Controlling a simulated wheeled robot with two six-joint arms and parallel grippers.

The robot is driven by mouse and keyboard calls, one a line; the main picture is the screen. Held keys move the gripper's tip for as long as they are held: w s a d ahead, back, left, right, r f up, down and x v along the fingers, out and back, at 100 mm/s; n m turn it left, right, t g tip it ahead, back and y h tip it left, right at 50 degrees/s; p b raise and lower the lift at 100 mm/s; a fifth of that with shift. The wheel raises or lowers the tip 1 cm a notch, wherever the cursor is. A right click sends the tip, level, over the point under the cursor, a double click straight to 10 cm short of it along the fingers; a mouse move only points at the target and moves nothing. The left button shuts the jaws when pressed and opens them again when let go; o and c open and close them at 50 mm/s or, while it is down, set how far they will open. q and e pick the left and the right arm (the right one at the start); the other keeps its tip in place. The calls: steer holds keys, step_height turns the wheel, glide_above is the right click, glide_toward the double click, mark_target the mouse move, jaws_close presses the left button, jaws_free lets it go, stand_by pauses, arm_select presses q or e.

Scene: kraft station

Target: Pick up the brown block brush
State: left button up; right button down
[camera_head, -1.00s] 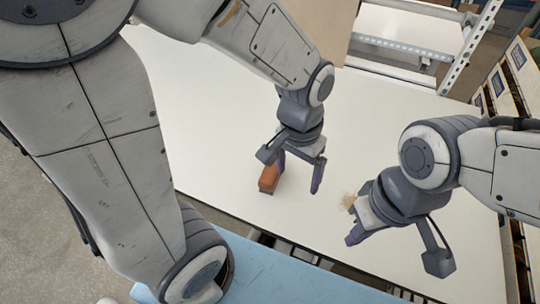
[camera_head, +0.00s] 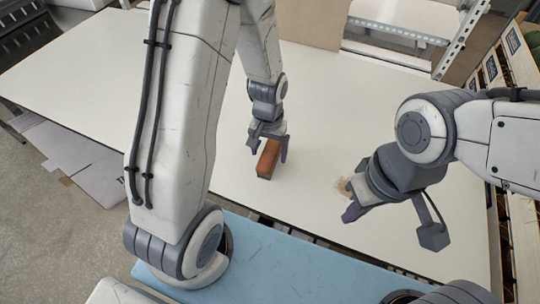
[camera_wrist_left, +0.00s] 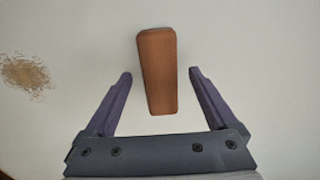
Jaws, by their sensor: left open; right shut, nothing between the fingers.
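The brown block brush (camera_head: 267,160) lies on the white table in the head view, below and partly behind my left gripper (camera_head: 270,146). In the left wrist view the brush (camera_wrist_left: 159,72) lies lengthwise, with its near end between the two open fingers of my left gripper (camera_wrist_left: 160,76) and its far end beyond them. Neither finger touches it in that view. My right gripper (camera_head: 352,204) is shut and empty, to the right of the brush and nearer the front edge. The underside of the brush is hidden.
A small pile of tan shavings (camera_wrist_left: 25,74) lies on the table left of the brush in the wrist view; it shows beside my right gripper (camera_head: 344,187) in the head view. The white table (camera_head: 80,75) is otherwise mostly clear. A metal rack stands behind.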

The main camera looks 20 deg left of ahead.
arm_select(q)
steer(key=shift+f, duration=1.35)
jaws_close()
steer(key=shift+r, duration=0.15)
steer(key=shift+w+r, duration=0.1)
steer(key=shift+r, duration=0.45)
step_height(320, 180, up, 2)
steer(key=shift+r+b, duration=0.2)
steer(key=shift+b, duration=0.25)
steer(key=s+d+r+b, duration=0.2)
steer(key=s+d+r, duration=0.4)
steer(key=d, duration=0.3)
steer(key=shift+s+d+r, duration=0.35)
steer(key=shift+r, duration=0.3)
